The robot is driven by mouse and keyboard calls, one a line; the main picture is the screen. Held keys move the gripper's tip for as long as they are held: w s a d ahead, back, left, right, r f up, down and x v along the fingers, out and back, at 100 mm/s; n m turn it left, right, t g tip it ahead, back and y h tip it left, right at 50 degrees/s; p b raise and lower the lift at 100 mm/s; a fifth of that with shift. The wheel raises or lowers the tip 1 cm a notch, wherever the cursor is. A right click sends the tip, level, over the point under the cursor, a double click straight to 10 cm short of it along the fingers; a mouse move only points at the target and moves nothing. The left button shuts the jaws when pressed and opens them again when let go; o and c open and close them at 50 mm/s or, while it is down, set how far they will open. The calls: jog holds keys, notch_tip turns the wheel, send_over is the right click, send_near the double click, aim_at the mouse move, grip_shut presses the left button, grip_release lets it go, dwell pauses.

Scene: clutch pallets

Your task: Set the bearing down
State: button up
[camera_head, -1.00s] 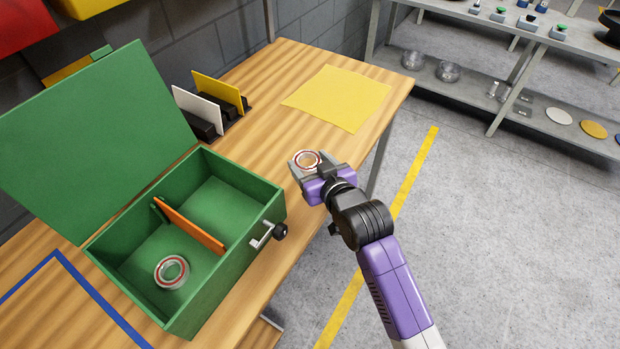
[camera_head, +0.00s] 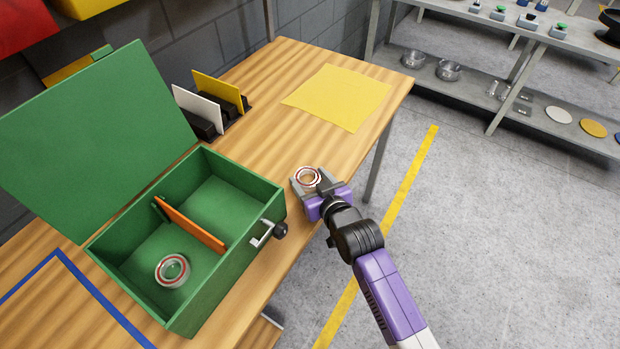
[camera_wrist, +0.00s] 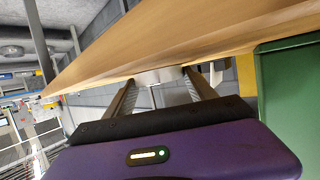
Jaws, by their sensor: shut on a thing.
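My gripper (camera_head: 306,182) is shut on a bearing (camera_head: 318,182), a small ring with a red and white band. It holds the ring near the front edge of the wooden table (camera_head: 265,95), to the right of the green box; whether the ring touches the table I cannot tell. A second, similar bearing (camera_head: 172,270) lies in the near compartment of the open green box (camera_head: 215,292). In the wrist view my gripper's fingers (camera_wrist: 160,85) point toward the table's edge, and the held bearing cannot be made out clearly.
An orange divider (camera_head: 190,224) splits the box; its far compartment looks empty. A yellow sheet (camera_head: 340,97) lies flat on the table's far right. White and yellow plates (camera_head: 218,92) stand in a black rack. A grey shelf (camera_head: 480,95) stands beyond the floor's yellow line (camera_head: 410,190).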

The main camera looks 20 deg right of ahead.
jog(key=o, duration=1.7)
jog(key=shift+f, duration=0.1)
jog(key=v, duration=0.2)
jog(key=b+v, duration=0.1)
jog(key=v, duration=0.4)
jog(key=shift+s+d+r, duration=0.25)
jog(key=shift+s+d, duration=0.05)
jog(key=shift+d, duration=0.1)
jog(key=s+d+f, duration=0.1)
jog(key=s+d, duration=0.1)
jog(key=s, duration=1.7)
jog(key=shift+t, duration=0.4)
jog(key=s+r, duration=0.3)
jog(key=s, duration=0.2)
jog(key=s+a+r, duration=0.1)
jog(key=s+r, duration=0.2)
jog(key=s, duration=0.3)
jog(key=s+a+r, duration=0.1)
jog(key=s+r, duration=0.2)
jog(key=s, duration=0.2)
jog(key=shift+s+r, duration=0.2)
jog(key=shift+s, duration=0.15)
jog(key=shift+o, duration=0.5)
jog(key=shift+s+r, duration=0.2)
jog(key=shift+r, duration=0.1)
